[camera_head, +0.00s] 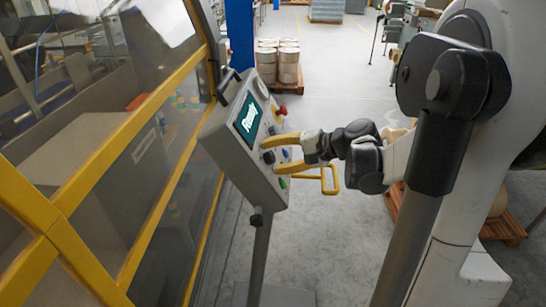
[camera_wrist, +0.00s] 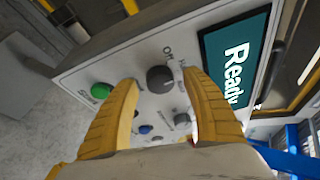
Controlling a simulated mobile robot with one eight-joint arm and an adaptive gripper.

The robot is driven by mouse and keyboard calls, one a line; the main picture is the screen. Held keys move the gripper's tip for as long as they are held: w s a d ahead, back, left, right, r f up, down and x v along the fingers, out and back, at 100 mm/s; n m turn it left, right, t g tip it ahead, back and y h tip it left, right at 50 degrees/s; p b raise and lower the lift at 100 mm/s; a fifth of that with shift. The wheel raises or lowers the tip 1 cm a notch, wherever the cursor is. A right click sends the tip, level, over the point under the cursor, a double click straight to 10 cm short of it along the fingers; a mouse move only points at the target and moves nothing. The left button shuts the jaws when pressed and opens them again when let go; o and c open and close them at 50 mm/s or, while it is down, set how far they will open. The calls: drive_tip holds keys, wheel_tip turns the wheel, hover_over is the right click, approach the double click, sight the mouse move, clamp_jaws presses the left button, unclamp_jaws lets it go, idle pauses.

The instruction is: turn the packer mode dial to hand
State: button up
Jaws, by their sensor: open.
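A control panel (camera_head: 232,133) carries a screen reading "Ready", several buttons and knobs. A round black dial (camera_wrist: 160,80) is on the panel below the screen; the word "Off" stands beside it, and another label is partly hidden by a finger. The dial also shows in the head view (camera_head: 269,157). My gripper (camera_wrist: 160,77) is open, with its yellow fingers on either side of the dial. In the head view, my gripper (camera_head: 270,156) reaches the panel from the right. I cannot tell whether the fingers touch the dial or where it points.
A green button (camera_wrist: 102,90) marked "Start" lies left of the dial, and a blue button (camera_wrist: 145,129) and a smaller dark knob (camera_wrist: 181,118) lie below it. A red knob (camera_head: 282,111) is at the panel's far edge. A yellow-framed guard (camera_head: 130,155) stands left.

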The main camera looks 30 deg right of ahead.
drive_tip(key=v, duration=1.1)
drive_tip(key=shift+s+r, duration=0.2)
drive_tip(key=shift+s, duration=0.05)
drive_tip(key=shift+d, duration=0.15)
